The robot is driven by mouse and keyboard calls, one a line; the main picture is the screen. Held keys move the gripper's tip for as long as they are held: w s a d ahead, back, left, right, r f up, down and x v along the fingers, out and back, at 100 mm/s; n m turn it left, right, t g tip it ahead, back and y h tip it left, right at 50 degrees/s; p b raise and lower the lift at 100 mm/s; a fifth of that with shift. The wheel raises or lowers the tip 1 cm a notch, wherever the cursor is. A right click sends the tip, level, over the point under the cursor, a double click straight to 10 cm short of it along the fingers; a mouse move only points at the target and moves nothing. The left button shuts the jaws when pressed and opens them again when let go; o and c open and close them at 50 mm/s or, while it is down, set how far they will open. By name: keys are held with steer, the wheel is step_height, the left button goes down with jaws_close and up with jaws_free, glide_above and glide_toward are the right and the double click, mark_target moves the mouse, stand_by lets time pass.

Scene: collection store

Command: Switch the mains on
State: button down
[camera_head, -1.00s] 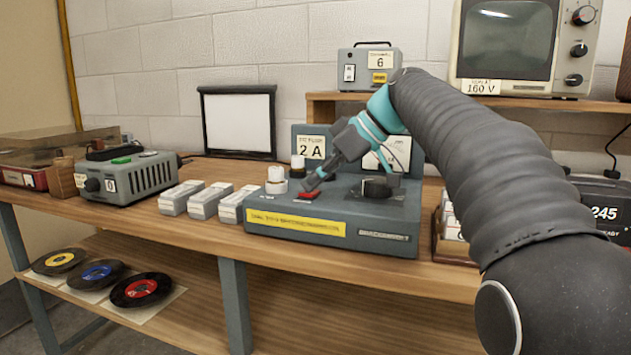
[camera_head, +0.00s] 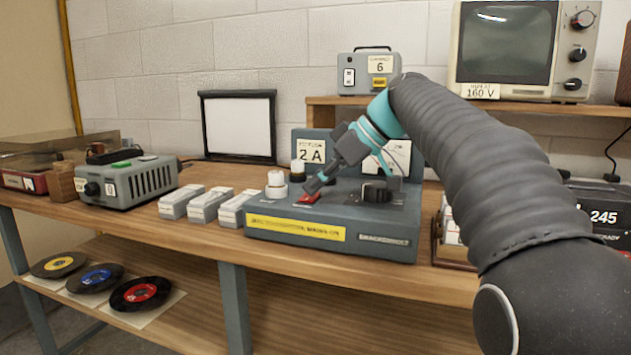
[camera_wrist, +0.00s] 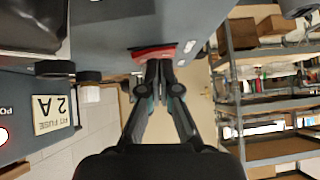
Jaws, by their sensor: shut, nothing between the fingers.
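A grey-blue mains unit (camera_head: 400,215) stands on the bench, with a yellow label strip on its front. A red switch (camera_head: 307,197) is on its top, left of a black knob (camera_head: 377,191). My gripper (camera_head: 313,188) is shut and empty, with its fingertips down at the red switch. In the wrist view the fingertips (camera_wrist: 160,66) overlap the edge of the red switch (camera_wrist: 152,52) and seem to touch it. The fingers partly hide the switch, so I cannot tell which way it is set.
White fuse holders (camera_head: 276,184) stand left of the switch, before a "FIT FUSE 2 A" card (camera_head: 311,151). Pale blocks (camera_head: 181,201) lie farther left, beside a grey box (camera_head: 130,182). A meter panel (camera_head: 388,160) rises behind. A small screen (camera_head: 238,124) stands at the back.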

steer(key=shift+w+d+r, duration=0.1)
steer(key=shift+w+r, duration=0.05)
steer(key=r, duration=0.1)
steer(key=r+p, duration=0.1)
steer(key=r, duration=0.1)
steer(key=shift+s+r, duration=0.2)
steer(key=shift+r, duration=0.1)
steer(key=s+v, duration=0.1)
steer(key=v, duration=0.9)
steer(key=shift+s+a, duration=0.25)
steer(key=shift+a, duration=0.1)
steer(key=shift+r, duration=0.1)
steer(key=s+d+f+m+t+h, duration=0.1)
steer(key=s+d+f+m+h, duration=0.1)
steer(key=s+f, duration=0.6)
steer(key=s+d+f+m+t+h, duration=0.1)
steer(key=s+d+f+m+h, duration=0.2)
steer(key=s+f+m, duration=0.4)
steer(key=s+d+f+m+t+h, duration=0.1)
steer(key=s+d+f+m+h, duration=0.2)
steer(key=s+f, duration=0.7)
step_height(320, 180, down, 11)
steer(key=shift+s+d+m+h, duration=0.2)
steer(key=shift+s+m+h, duration=0.1)
steer(key=shift+m, duration=0.5)
